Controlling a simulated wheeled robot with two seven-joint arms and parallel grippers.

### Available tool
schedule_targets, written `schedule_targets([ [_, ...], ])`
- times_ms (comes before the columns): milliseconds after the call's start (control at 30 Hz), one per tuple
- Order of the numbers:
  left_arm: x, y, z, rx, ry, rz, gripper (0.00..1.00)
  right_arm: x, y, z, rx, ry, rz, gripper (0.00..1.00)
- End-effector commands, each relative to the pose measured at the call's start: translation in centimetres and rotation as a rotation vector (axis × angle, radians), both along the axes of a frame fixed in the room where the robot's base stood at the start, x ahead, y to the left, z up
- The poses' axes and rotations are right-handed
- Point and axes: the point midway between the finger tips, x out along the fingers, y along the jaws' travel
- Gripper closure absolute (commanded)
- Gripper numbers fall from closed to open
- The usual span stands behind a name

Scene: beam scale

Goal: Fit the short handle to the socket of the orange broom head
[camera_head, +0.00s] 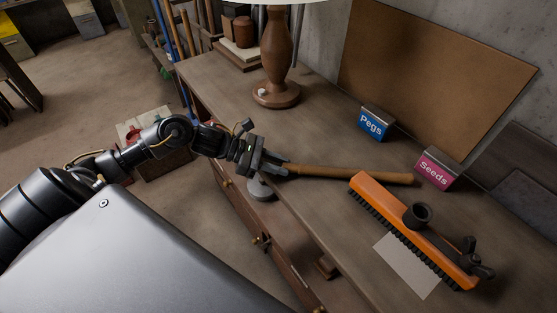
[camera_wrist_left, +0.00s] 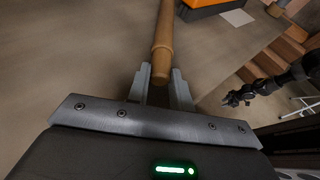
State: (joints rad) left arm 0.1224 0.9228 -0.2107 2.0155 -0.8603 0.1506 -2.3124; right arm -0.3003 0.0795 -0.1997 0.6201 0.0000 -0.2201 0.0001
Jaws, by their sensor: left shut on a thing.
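The orange broom head (camera_head: 388,202) lies on the workbench at the right of the head view, its dark bristles along the near side. Its round black socket (camera_head: 418,214) is near the middle and looks empty. It also shows partly at the top of the left wrist view (camera_wrist_left: 206,4). My left gripper (camera_head: 274,168) is shut on the short wooden handle (camera_head: 345,174) near one end. The handle points right, its far end beyond the broom head's upper-left end and apart from the socket. The left wrist view shows the handle (camera_wrist_left: 163,35) between the fingers (camera_wrist_left: 162,88). My right gripper (camera_wrist_left: 236,97) is small there.
A black clamp-like part (camera_head: 472,260) is at the broom head's right end. A pale sheet (camera_head: 408,268) lies beside the bristles. A lamp (camera_head: 277,60) stands at the back left. Bench is clear between.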

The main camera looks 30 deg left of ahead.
Motion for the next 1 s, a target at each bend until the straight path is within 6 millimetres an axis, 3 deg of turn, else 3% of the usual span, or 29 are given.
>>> schedule_targets([
  [100,-0.1,0.0,-0.2,0.002,0.002,-0.001,1.0,0.0,0.0,-0.1,0.0,0.0,0.0,0.64],
  [133,-0.1,0.1,-0.2,0.003,0.003,-0.001,0.77,0.0,0.0,-0.1,0.0,0.0,0.0,0.64],
  [300,-0.1,0.0,-0.2,0.002,0.002,-0.001,0.56,0.0,0.0,-0.1,0.0,0.0,0.0,0.64],
  [667,-0.2,0.5,-0.1,0.003,0.0,0.0,0.56,0.0,0.0,-0.5,0.0,0.0,0.0,0.64],
  [1000,-2.9,5.9,1.8,0.008,0.005,-0.001,0.56,0.0,0.0,-3.2,0.0,0.0,0.001,0.64],
])
